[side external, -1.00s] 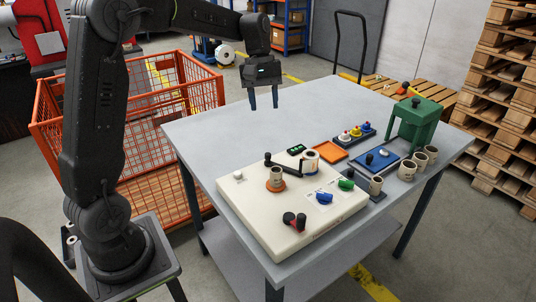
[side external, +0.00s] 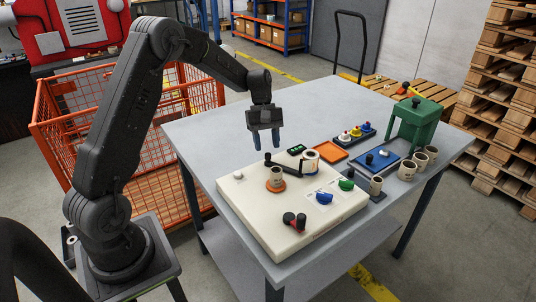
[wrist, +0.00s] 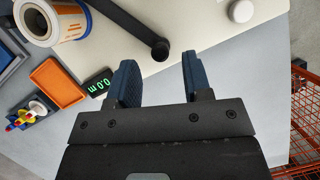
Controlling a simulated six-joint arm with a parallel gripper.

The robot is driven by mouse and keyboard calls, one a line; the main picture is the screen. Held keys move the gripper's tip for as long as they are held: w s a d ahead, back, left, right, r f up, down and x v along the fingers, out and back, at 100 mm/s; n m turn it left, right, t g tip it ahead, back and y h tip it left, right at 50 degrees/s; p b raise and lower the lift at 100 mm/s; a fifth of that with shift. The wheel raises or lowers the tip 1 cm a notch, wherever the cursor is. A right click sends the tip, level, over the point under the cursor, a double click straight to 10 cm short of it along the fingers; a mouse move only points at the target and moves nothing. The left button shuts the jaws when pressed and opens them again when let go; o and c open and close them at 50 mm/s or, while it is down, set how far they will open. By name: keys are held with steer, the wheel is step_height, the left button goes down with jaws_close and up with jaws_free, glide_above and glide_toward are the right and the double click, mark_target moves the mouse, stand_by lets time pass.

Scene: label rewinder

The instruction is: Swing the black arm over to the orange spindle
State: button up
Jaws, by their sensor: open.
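The black arm (side external: 287,167) lies across the cream rewinder panel, and its free end has an upright black post. It also shows in the wrist view (wrist: 128,27), where the post end is just ahead of my fingertips. The orange spindle (side external: 276,185) is the round orange base at the panel's left-middle, with a cardboard core (side external: 276,174) on it; I cannot make it out in the wrist view. A label roll (side external: 310,159) stands near the arm's other end. My gripper (side external: 268,146) is open and empty, fingers pointing down above the post end; its fingers show in the wrist view (wrist: 158,62).
A red-black knob (side external: 294,221) and blue and green knobs are in front. A green stand (side external: 414,118) is at right. The table's far left is clear.

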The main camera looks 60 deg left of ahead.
mark_target(268, 153)
steer(key=shift+x, duration=1.9)
steer(key=shift+c, duration=0.3)
jaws_close()
